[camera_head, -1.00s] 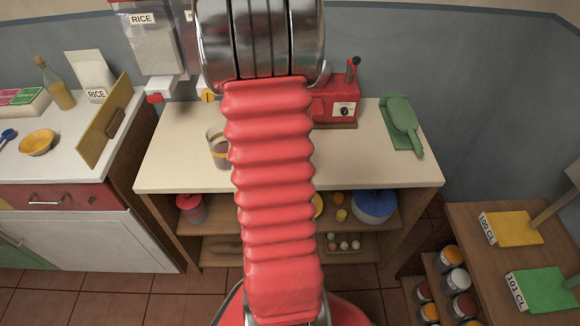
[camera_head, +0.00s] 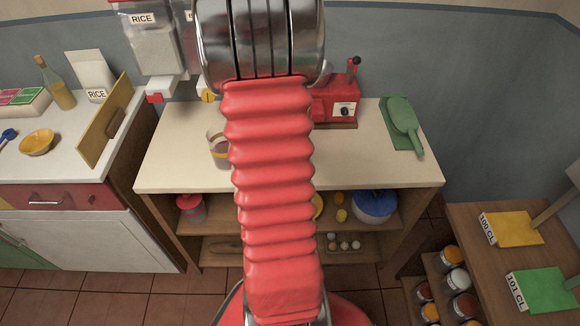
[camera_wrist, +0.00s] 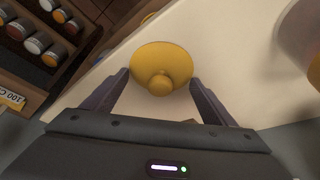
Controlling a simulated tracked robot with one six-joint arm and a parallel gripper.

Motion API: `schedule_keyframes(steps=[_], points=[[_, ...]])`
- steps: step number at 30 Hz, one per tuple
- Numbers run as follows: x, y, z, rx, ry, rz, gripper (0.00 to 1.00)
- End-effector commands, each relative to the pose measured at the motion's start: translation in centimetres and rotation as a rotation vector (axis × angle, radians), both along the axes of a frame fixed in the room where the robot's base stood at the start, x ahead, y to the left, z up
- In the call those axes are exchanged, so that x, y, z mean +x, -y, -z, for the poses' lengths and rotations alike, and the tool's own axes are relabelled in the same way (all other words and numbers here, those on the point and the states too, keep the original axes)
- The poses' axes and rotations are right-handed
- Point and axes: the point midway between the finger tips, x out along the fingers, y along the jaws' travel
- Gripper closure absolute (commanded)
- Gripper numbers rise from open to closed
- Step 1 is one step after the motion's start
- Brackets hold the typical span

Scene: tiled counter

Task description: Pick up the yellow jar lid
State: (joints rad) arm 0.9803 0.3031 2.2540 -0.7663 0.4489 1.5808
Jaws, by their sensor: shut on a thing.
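The yellow jar lid (camera_wrist: 161,62) is round with a knob in its middle, seen in the wrist view between the two fingers. My gripper (camera_wrist: 161,84) is shut on it, with a dark finger on each side. The cream counter top (camera_wrist: 220,30) is behind the lid; I cannot tell whether the lid touches it. In the head view my red arm hides the gripper and the lid. A glass jar with a yellow band (camera_head: 216,150) stands on the counter, just left of my arm.
A red machine (camera_head: 336,104) and a green scoop-shaped thing (camera_head: 403,118) are at the counter's back right. The counter's left front and right front are clear.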

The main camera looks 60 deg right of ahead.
Motion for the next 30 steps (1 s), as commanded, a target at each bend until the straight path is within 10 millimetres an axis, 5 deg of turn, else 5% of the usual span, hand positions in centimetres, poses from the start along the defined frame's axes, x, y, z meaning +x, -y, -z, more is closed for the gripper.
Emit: schedule_keyframes(steps=[17,30], points=[[0.0,0.1,-1.2,-0.003,0.002,0.001,0.43],[0.1,0.1,-7.8,-0.003,0.002,0.000,0.43]])
